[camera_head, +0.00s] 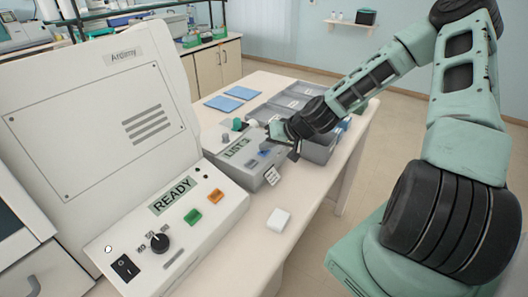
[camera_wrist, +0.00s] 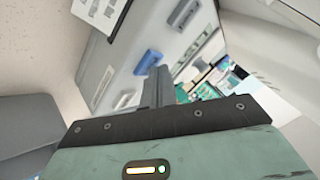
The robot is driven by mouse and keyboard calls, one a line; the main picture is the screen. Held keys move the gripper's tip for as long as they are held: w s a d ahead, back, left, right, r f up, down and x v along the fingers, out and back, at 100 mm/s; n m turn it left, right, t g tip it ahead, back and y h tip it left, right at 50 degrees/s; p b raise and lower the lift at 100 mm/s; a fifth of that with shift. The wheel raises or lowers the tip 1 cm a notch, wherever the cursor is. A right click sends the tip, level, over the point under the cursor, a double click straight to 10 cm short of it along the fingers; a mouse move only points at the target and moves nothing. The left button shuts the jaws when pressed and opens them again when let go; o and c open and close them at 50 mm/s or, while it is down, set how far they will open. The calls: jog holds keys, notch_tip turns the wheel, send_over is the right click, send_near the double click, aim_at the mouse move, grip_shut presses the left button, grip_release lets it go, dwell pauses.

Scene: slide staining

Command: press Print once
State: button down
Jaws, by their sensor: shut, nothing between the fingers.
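A small grey device (camera_head: 232,163) with a display reading "LIST 3" stands on the bench, with a blue button (camera_head: 264,153) on its front face. No lettering that says Print is readable. My gripper (camera_head: 293,153) is at the right of this device, close to its front, with the fingers together and empty. In the wrist view the shut fingers (camera_wrist: 158,88) reach toward the grey device face, and a blue button (camera_wrist: 148,61) shows just beyond their tips. I cannot tell whether they touch it.
A large cream machine (camera_head: 90,130) at left shows "READY", with a green button (camera_head: 193,216), an orange button (camera_head: 215,196) and a knob (camera_head: 159,242). A white block (camera_head: 278,220) lies on the bench. Grey trays and blue pads (camera_head: 223,103) are behind.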

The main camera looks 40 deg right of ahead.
aim_at(267, 152)
dwell(0.4)
jog(key=shift+r+p, duration=0.65)
jog(key=shift+r, duration=0.05)
notch_tip(267, 152, up, 5)
jog(key=p, duration=0.4)
dwell(0.8)
